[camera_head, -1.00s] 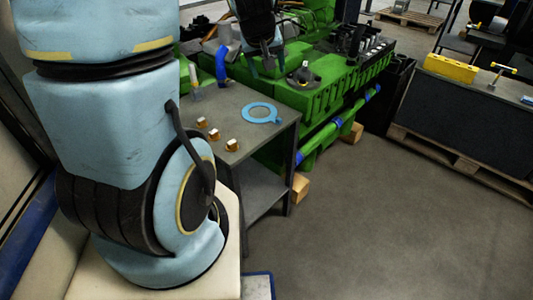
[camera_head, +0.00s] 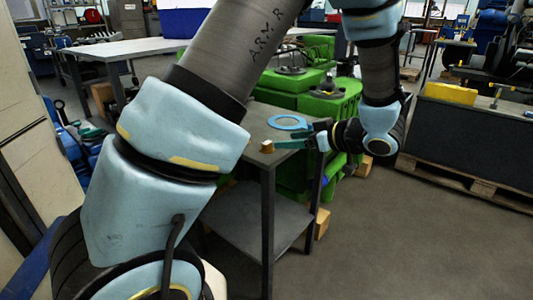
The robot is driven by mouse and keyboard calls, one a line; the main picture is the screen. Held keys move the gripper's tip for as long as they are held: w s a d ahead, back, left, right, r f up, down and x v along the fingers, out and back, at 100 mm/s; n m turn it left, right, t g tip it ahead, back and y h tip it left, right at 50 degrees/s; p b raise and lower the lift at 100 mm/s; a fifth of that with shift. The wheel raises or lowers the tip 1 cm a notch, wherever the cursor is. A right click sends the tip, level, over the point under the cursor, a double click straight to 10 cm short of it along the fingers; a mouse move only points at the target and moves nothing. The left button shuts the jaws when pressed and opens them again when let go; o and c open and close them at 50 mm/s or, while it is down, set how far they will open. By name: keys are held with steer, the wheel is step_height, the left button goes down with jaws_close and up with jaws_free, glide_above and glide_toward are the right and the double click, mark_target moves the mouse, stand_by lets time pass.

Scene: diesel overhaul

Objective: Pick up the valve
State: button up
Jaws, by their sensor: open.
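No part is plainly recognisable as the valve. A small brass-coloured piece (camera_head: 267,146) stands near the front edge of the dark grey table, and I cannot tell whether it is the valve. My gripper (camera_head: 279,144) comes in from the right, low over the tabletop, with its green fingers pointing left. The jaws are open, and the fingertips are right beside the brass piece. I cannot tell whether they touch it or reach around it. Any other brass pieces are hidden behind my arm and gripper.
The green engine (camera_head: 300,88) stands behind the table. A pallet (camera_head: 465,183) with a dark block and yellow part is at right. The floor in front is clear.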

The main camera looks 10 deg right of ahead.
mark_target(269, 143)
steer(key=b+x, duration=0.1)
steer(key=x, duration=0.8)
steer(key=shift+a+f, duration=0.1)
steer(key=shift+f, duration=0.1)
steer(key=shift+c, duration=0.4)
jaws_close()
